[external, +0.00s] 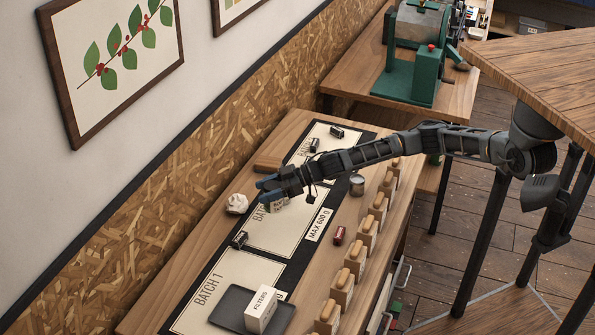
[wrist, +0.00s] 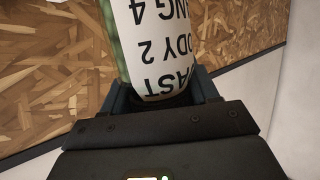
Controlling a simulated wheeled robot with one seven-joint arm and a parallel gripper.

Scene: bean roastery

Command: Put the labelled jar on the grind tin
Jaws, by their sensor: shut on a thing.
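The labelled jar (wrist: 160,45) has a white label with black print over a green body. In the wrist view it stands between the fingers of my gripper (wrist: 162,92), which is shut on it. In the external view my gripper (external: 268,187) is over the middle batch mat, with part of the jar (external: 279,204) showing just below the fingers. Its base is hidden, so I cannot tell whether it touches the mat. A small round metal tin (external: 357,185), which looks like the grind tin, stands to the right, beyond the mat's edge and below my forearm.
A crumpled white thing (external: 237,203) lies left of my gripper. A dark tray (external: 228,303) with a filters box (external: 261,309) is at the front. Several wooden-topped containers (external: 366,232) line the right edge. A small red thing (external: 339,235) and dark pieces (external: 239,240) lie about.

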